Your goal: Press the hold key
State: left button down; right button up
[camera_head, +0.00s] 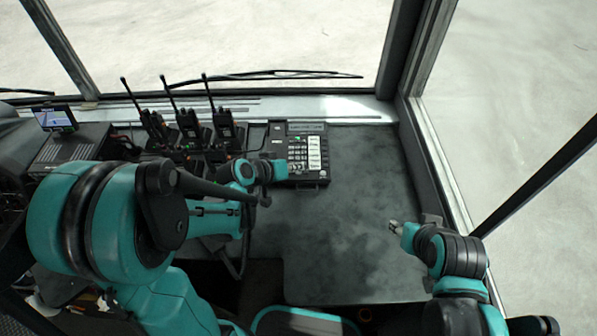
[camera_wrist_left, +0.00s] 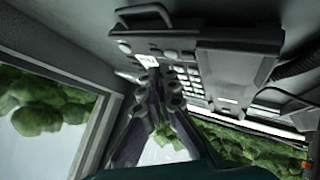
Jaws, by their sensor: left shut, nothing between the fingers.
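A dark desk phone unit with a keypad (camera_head: 310,181) sits on the grey dashboard, right of the radios. The unit also shows across the top of the left wrist view (camera_wrist_left: 238,66). Its key labels are too small to read, so I cannot tell which key is hold. My left gripper (camera_head: 275,170) is at the unit's left side, shut and empty. In the left wrist view its closed fingertips (camera_wrist_left: 165,78) are close to the keys, beside a pale square key (camera_wrist_left: 147,61); contact is unclear. My right gripper (camera_head: 394,227) is over the dashboard's right part, its jaws too small to judge.
Several handheld radios with upright antennas (camera_head: 189,122) stand in chargers left of the phone unit. A small screen (camera_head: 55,118) is at the far left. The dashboard (camera_head: 335,245) in front of the unit is clear. A window pillar (camera_head: 435,165) bounds the right.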

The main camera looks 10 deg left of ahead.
aim_at(296, 178)
pick_arm(q)
jog(key=shift+f, duration=0.15)
jog(key=shift+f+b, duration=0.3)
jog(key=shift+b, duration=0.15)
jog(key=shift+w+f+b, duration=0.1)
jog(key=shift+f+b, duration=0.2)
dwell(0.6)
jog(key=shift+r, duration=0.1)
jog(key=shift+r+p, duration=0.65)
jog(key=r+p, duration=0.3)
jog(key=s+r+p, duration=0.1)
jog(key=r, duration=0.1)
jog(key=shift+d, duration=0.1)
dwell(0.3)
